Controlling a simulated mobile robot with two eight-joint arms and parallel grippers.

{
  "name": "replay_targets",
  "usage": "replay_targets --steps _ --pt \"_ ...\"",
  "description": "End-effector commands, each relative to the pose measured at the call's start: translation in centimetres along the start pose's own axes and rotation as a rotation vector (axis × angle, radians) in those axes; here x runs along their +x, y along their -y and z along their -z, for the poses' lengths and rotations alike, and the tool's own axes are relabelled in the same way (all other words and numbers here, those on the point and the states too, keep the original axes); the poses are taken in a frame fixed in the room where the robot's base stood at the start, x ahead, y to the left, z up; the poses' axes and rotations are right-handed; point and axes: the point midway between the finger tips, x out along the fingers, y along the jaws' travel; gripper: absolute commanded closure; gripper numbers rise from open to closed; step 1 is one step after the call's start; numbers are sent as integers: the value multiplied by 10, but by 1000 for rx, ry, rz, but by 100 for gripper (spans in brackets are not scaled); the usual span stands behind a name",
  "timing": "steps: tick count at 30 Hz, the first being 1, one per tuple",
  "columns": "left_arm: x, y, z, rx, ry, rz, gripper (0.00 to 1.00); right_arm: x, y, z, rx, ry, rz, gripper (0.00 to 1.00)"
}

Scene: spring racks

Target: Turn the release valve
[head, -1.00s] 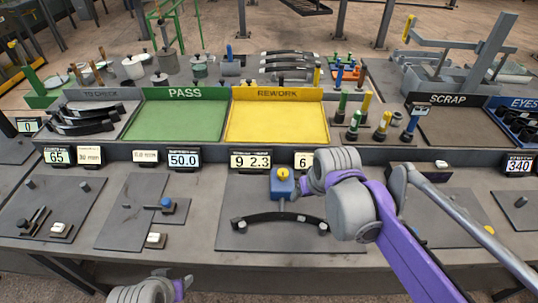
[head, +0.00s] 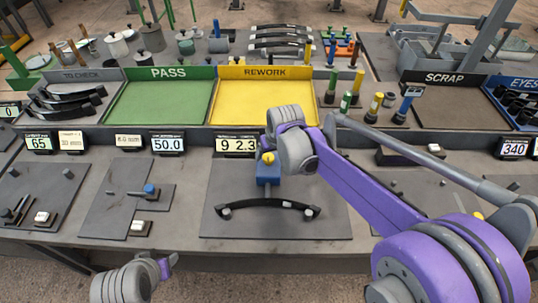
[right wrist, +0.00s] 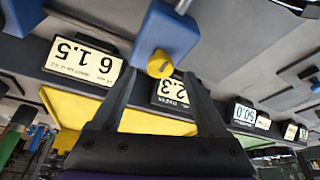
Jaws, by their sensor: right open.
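The valve is a yellow knob (head: 268,158) on a blue block (head: 268,174), on a grey plate at the front middle of the bench. A black curved bar (head: 268,204) lies on the same plate in front of it. In the right wrist view the yellow knob (right wrist: 160,64) and blue block (right wrist: 166,32) are close ahead. My right gripper (right wrist: 160,76) is open, with the knob showing between its fingertips; I cannot tell whether they touch it. In the head view the right wrist hides its fingers. My left gripper (head: 166,264) is low at the front left, its fingers unclear.
Behind are the green PASS tray (head: 160,102), yellow REWORK tray (head: 265,105) and dark SCRAP tray (head: 450,103). Number displays (head: 168,143) line the bench's step. Plates with small fixtures (head: 41,216) lie at left. My right arm covers the bench's right side.

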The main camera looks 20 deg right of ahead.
Motion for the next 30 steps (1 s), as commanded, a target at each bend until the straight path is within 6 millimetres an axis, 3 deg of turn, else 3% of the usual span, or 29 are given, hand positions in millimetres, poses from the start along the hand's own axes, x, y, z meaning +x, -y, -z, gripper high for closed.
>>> replay_targets --steps 6,16,27,29,30 --pt "1 0 -2 0 1 0 50 22 0 0 0 0 0 23" --pt "1 0 -1 0 1 0 50 25 0 0 0 0 0 23" --pt "1 0 -2 0 1 0 50 25 0 0 0 0 0 90" --pt "1 0 -1 0 1 0 50 25 0 0 0 0 0 100" --pt "1 0 -1 0 1 0 50 25 0 0 0 0 0 100"
